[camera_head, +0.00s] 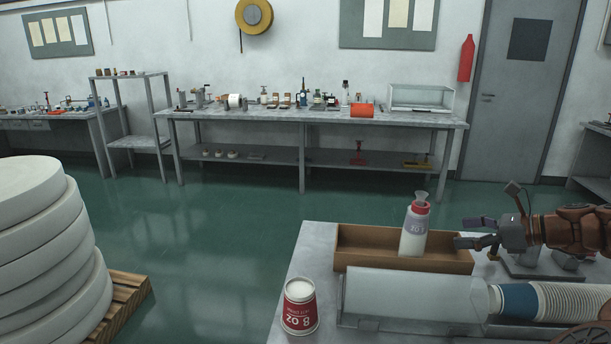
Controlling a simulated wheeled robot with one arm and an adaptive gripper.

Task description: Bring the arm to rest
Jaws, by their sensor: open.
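My gripper (467,232) is at the right of the head view, above the near table (312,237). Its fingers are spread and point left, with nothing between them. A white bottle (413,232) with a red collar stands upright in a brown tray (351,255), just left of the fingertips. I cannot tell whether the fingers touch it, but a gap seems to show. A red and white paper cup (299,307) stands at the table's left front. A row of nested cups (565,301) lies at the right, by a grey-white trough (415,297).
A stack of large pale rolls (42,255) stands on a wooden pallet (126,300) at the left. A long bench (285,119) with tools runs along the back wall. The green floor between is clear. A grey door (517,90) is at the back right.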

